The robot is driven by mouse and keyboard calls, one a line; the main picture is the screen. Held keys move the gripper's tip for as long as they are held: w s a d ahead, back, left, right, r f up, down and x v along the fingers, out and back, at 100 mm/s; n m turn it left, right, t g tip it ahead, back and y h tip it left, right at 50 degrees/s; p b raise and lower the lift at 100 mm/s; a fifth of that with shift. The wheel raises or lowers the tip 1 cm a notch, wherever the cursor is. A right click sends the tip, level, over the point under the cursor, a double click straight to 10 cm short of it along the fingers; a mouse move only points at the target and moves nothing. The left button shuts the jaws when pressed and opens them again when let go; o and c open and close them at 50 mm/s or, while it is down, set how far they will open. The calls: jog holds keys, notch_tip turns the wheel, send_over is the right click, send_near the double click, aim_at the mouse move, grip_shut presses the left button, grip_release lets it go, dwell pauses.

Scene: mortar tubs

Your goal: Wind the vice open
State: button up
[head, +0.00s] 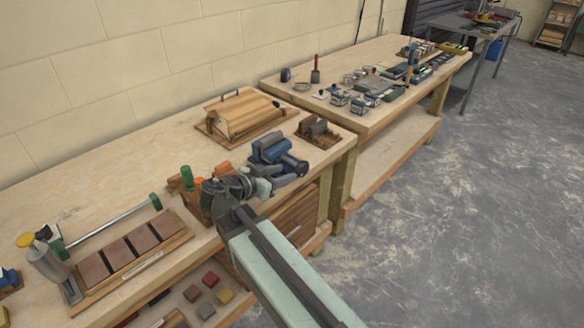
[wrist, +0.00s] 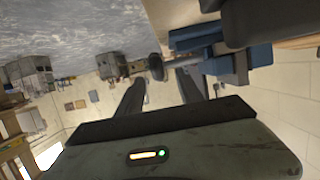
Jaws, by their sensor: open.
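The blue vice (head: 272,150) stands at the front edge of the near bench in the head view. It fills the upper right of the wrist view (wrist: 235,62), where it looks upside down. A round dark knob or handle end (wrist: 156,67) with a grey shaft sticks out from its blue body. My gripper (wrist: 166,76) is open, its two dark fingers apart with nothing clearly held between them. The knob shows between and beyond the fingertips, and I cannot tell whether they touch it. In the head view, my arm partly hides the vice's near side.
A clamp (head: 110,218) and tile tray (head: 130,250) lie left. A second laden bench (head: 350,60) stands beyond; the floor (head: 480,200) is clear.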

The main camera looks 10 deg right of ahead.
jog(key=shift+s+a+r, duration=0.15)
jog(key=shift+s+a, duration=0.2)
jog(key=shift+a, duration=0.1)
